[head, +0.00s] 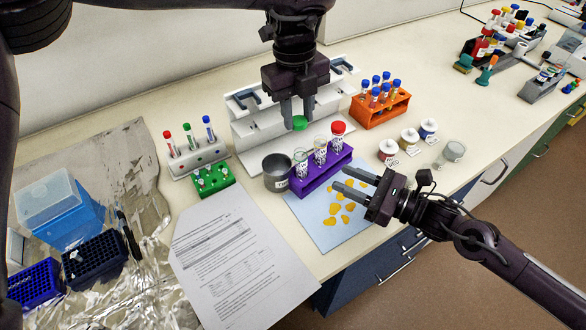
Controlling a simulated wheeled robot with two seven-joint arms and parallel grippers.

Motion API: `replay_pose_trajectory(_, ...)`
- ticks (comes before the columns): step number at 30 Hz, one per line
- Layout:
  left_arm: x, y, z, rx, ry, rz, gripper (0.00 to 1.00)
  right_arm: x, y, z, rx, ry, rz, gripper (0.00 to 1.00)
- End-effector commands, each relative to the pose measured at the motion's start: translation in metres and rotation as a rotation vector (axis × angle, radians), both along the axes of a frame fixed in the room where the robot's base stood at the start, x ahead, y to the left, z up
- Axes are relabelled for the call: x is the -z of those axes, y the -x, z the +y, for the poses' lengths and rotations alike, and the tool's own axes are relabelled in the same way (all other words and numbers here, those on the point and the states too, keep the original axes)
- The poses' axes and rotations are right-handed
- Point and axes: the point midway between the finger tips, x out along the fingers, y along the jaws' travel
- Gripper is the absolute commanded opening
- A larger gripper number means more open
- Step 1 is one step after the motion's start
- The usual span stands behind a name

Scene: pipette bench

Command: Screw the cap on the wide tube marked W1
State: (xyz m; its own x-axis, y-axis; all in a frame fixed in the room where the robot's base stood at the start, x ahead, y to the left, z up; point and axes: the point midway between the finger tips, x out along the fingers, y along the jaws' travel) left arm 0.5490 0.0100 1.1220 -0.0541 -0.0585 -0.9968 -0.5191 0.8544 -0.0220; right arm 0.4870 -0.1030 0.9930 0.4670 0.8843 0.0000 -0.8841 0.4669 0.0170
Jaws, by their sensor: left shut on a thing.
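A purple rack (322,178) holds three wide tubes in a row. The left tube (300,163) and the middle tube (320,152) are uncapped, and the right tube (338,140) wears a red cap (338,127). Their labels are too small to read, so I cannot tell which is W1. My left gripper (298,116) points down, shut on a green cap (299,123). It holds the cap above and behind the left and middle tubes, apart from them. My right gripper (342,180) is open and empty, at the right of the purple rack, its fingers pointing left.
A metal cup (277,173) stands left of the rack. A white stand (250,127) is behind it, an orange rack (378,115) behind right. Small jars (388,150) stand at right. A blue mat (318,232) with yellow pieces and a paper sheet (235,262) lie in front.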

Motion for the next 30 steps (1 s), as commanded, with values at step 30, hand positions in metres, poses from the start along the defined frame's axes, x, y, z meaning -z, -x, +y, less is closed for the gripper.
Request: replay_pose_trajectory(30,0.000,0.000,0.000,-0.001,0.000,0.000,0.09,0.000,-0.055,0.103,0.001,-0.002,0.002,0.36)
